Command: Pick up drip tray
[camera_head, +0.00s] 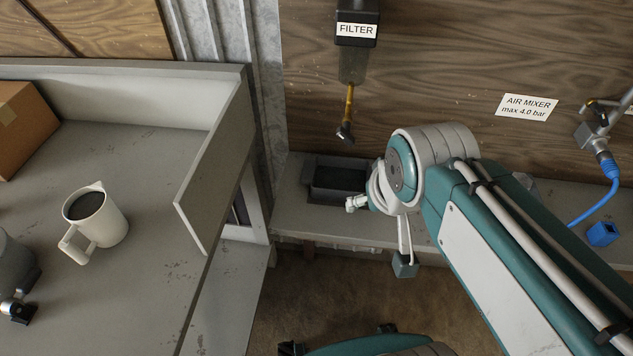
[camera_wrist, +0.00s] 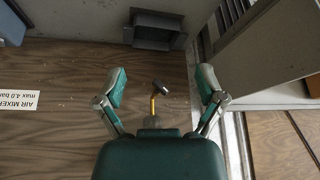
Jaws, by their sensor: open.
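The drip tray (camera_head: 340,180) looks like a dark, rectangular, open-topped box. It sits on the grey shelf below the filter, left of my arm's end, which hides its right part. In the wrist view the tray (camera_wrist: 155,28) shows at the top, beyond the fingertips. My gripper (camera_wrist: 162,83) is open, its two teal-padded fingers spread wide with nothing held between them. It is apart from the tray. In the head view the gripper is mostly hidden behind my wrist.
The filter (camera_head: 357,32) hangs above the tray, with a yellow drain tube (camera_head: 348,105) below it. A grey bench (camera_head: 130,150) with a raised side panel (camera_head: 212,165) stands left, carrying a mug (camera_head: 97,215) and a cardboard box (camera_head: 22,125). A blue hose (camera_head: 597,205) is right.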

